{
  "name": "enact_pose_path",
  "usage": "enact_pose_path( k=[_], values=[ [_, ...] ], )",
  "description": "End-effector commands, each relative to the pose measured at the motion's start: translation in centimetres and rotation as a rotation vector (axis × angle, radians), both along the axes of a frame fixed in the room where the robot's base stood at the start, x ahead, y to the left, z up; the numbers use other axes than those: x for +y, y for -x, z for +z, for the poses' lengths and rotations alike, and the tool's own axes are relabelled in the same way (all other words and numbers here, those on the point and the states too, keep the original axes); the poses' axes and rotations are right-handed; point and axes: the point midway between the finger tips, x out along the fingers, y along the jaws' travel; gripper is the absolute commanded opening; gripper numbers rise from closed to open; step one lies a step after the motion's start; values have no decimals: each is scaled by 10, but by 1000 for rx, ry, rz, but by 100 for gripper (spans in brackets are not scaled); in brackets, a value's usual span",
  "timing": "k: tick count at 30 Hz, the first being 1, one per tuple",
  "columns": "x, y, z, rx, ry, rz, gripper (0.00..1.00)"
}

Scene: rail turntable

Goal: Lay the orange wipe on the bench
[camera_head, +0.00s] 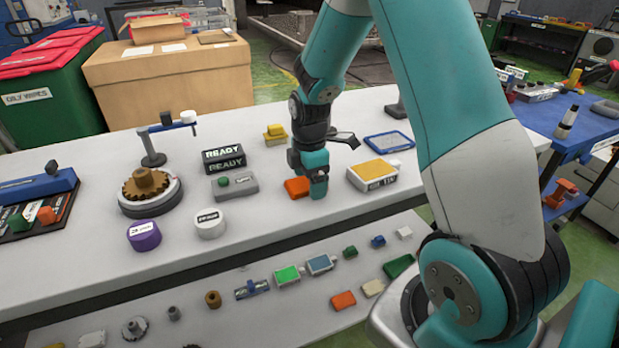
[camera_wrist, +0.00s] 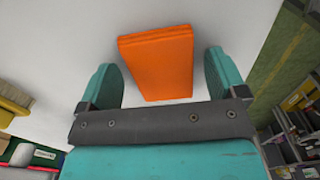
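The orange wipe (camera_head: 297,187) is a flat folded square lying on the white bench (camera_head: 270,217), right beside my gripper (camera_head: 316,184). In the wrist view the wipe (camera_wrist: 158,62) shows just beyond and between the two teal fingers of my gripper (camera_wrist: 162,80). The fingers are spread, and bare bench shows between the wipe and the right finger. The gripper is open and holds nothing. It is low over the bench; the head view does not show clearly whether the fingers touch the surface.
A grey box with a green knob (camera_head: 234,186) stands left of the wipe, and a white-and-yellow box (camera_head: 373,174) right. A lower shelf with several small parts runs in front. Bench in front of the wipe is clear.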

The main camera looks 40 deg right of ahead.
Motion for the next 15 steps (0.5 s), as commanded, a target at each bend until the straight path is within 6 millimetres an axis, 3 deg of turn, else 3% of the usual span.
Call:
enact_pose_path(
  k=[8, 15],
  values=[
    [0, -1, 15, -3, 1, 0, 90],
    [0, -1, 67, -7, 2, 0, 90]
  ],
)
